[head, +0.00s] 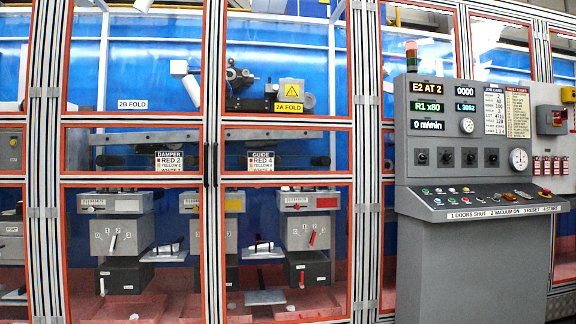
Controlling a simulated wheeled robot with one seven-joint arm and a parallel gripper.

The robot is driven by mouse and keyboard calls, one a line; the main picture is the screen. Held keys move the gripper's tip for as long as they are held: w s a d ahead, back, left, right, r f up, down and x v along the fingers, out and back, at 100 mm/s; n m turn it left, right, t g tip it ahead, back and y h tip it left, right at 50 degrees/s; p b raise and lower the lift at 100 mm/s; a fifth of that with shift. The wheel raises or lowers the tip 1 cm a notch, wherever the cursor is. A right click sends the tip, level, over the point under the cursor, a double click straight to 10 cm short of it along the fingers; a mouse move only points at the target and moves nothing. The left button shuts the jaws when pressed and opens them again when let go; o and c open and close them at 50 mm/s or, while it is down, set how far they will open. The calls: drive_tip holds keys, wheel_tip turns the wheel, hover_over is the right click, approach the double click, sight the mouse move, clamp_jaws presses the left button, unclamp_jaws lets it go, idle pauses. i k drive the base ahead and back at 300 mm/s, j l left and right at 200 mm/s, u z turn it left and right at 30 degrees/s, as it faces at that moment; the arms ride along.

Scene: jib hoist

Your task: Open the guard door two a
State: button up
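Guard door 2A (287,181) is an orange-framed clear door, right of the middle seam, and looks shut. A yellow 2A FOLD label (288,107) is on it, below a yellow warning triangle (291,89). A white GUIDE RED 4 label (261,161) sits lower on the door. A dark vertical handle (214,165) is at its left edge, close beside a similar handle (206,165) on door 2B (131,181). Door 2B, also looking shut, carries a white 2B FOLD label (133,104) and a DAMPER RED 2 label (169,161). My gripper is not in view.
A grey control console (470,200) stands at the right, close to door 2A's right post (366,160). Its display (428,88) reads E2 AT 2. Machine units (308,222) with dials stand behind the doors. No obstacle shows before door 2A.

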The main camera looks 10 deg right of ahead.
sight(222, 121)
drive_tip(key=i+l+u, duration=0.1)
drive_tip(key=i+u, duration=0.3)
drive_tip(key=i, duration=0.5)
